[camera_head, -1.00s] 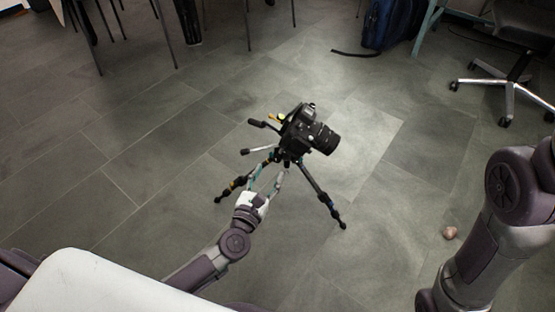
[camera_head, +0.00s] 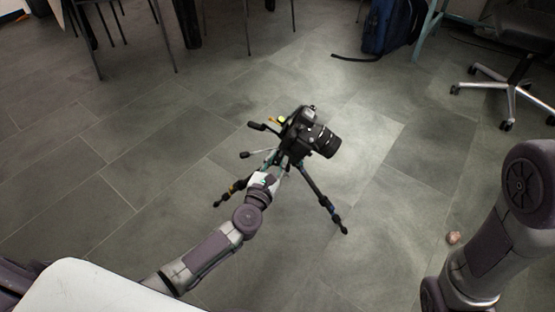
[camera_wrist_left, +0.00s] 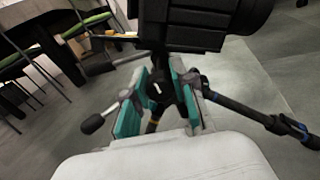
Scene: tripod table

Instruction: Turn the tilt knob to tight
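A black camera (camera_head: 308,132) sits on a black tripod (camera_head: 325,203) on the floor; its underside (camera_wrist_left: 190,35) fills the top of the left wrist view. My left gripper (camera_head: 276,168) reaches up to the tripod head just below the camera. In the left wrist view my left gripper (camera_wrist_left: 160,88) has its teal-padded fingers apart, on either side of a dark round knob (camera_wrist_left: 158,90) with a white pointer mark. I cannot tell whether the pads touch the knob. My right gripper is out of view; only my right arm shows at the right.
Tripod handles (camera_head: 257,126) stick out to the left of the head. A small pinkish lump (camera_head: 453,238) lies on the floor near my right arm. A blue backpack (camera_head: 392,25) and an office chair (camera_head: 515,75) stand at the back right. Floor around the tripod is clear.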

